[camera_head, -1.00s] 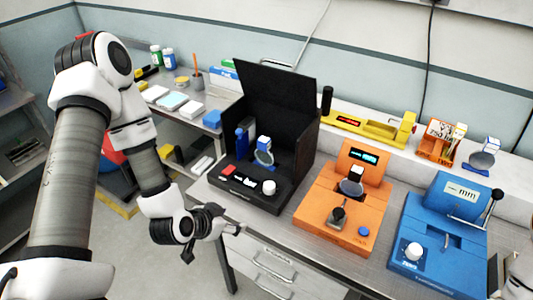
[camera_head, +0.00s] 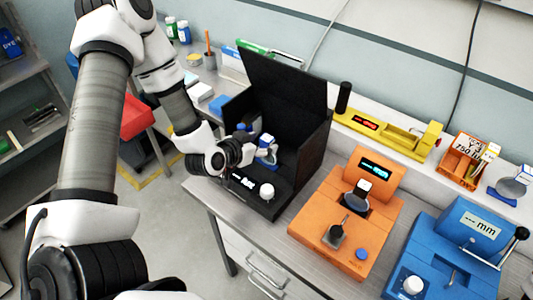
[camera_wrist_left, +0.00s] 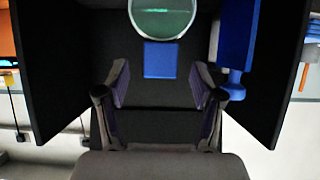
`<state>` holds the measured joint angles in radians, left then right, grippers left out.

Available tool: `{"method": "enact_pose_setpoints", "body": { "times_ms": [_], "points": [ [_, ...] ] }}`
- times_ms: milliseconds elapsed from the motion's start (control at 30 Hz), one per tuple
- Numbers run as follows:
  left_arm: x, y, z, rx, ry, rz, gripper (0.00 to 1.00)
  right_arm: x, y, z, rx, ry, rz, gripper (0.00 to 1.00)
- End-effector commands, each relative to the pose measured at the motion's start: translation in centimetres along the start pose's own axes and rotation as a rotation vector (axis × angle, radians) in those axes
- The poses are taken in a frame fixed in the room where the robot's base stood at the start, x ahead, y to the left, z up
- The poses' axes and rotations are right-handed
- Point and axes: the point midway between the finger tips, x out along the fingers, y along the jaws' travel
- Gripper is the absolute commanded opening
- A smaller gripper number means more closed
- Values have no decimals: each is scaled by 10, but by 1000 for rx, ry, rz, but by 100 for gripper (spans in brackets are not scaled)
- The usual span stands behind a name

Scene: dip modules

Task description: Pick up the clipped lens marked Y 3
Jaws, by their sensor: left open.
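A clipped lens with a blue and white clip (camera_head: 266,141) stands inside the open black box-like device (camera_head: 288,80). In the left wrist view the round, greenish lens (camera_wrist_left: 163,18) is cut by the top edge, with a blue square clip (camera_wrist_left: 160,60) below it. My left gripper (camera_wrist_left: 160,92) is open and empty, its fingers short of the clip and to either side of it. In the head view the gripper (camera_head: 254,148) is at the front of the black device. Other clipped lenses sit on the orange device (camera_head: 357,197) and at the far right (camera_head: 510,187). I cannot read a Y 3 mark on any lens.
Dark walls of the black device flank the gripper. A blue part (camera_wrist_left: 237,40) stands close on the right in the wrist view. A white knob (camera_head: 267,190) is on the device's front. A yellow device (camera_head: 390,135) and a blue device (camera_head: 450,250) stand to the right.

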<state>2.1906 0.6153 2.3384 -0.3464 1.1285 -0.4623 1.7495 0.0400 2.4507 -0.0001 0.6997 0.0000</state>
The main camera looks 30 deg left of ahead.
Motion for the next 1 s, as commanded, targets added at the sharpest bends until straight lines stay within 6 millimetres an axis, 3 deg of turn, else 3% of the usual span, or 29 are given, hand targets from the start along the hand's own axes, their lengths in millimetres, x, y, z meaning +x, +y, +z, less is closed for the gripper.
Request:
{"method": "enact_pose_setpoints", "body": {
  "times_ms": [133, 367, 500, 567, 1000],
  "points": [
    [22, 0, 0, 4, -1, 1, 67, -6, 0, -1, 0, 2, 0, 40],
    [26, 0, 0, -1, 0, 0, 67, -6, 0, -1, 0, 2, 0, 40],
    [26, 0, 0, -1, 0, 0, 17, -6, 0, 0, 0, 1, 0, 40],
    [25, 0, 0, -1, -1, 0, 0, -6, 0, 0, 0, 1, 0, 40],
    [22, 0, -7, -1, 1, 0, 0, -4, 0, -1, 0, 2, 0, 40]
  ]
}}
